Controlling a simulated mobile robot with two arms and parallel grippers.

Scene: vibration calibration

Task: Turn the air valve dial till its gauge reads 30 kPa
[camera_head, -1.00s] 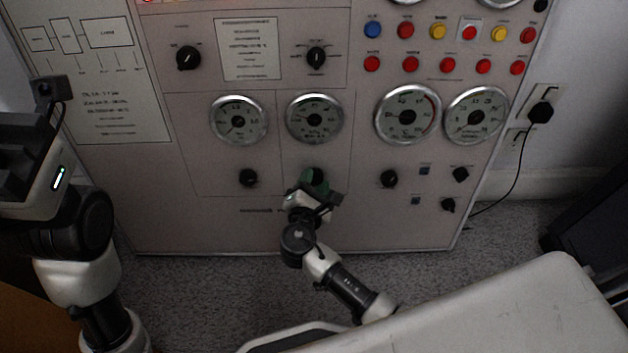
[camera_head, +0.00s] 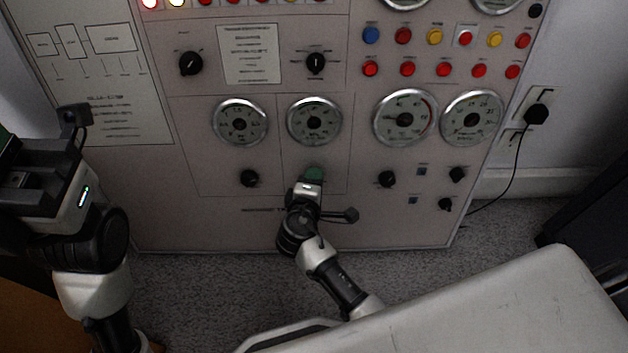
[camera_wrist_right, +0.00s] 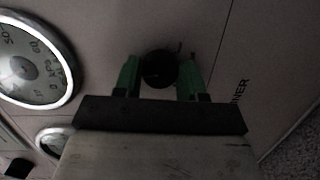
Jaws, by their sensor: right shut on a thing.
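The air valve dial (camera_wrist_right: 158,68) is a round black knob on the beige panel, seen between the green fingers of my right gripper (camera_wrist_right: 159,80) in the right wrist view. The right gripper is shut on it. In the head view the right gripper (camera_head: 314,175) hides most of the dial. The round gauge (camera_head: 314,121) stands straight above it; its needle reading is too small to tell. A large gauge (camera_wrist_right: 30,65) marked in kPa shows at left in the wrist view. My left gripper (camera_head: 6,140) is at the left edge, mostly cut off.
Other gauges (camera_head: 241,122) and black knobs (camera_head: 249,178) sit on both sides of the dial. Rows of coloured buttons (camera_head: 408,69) are at upper right. A white surface (camera_head: 470,310) fills the lower right. A cable hangs from the wall plug (camera_head: 536,112).

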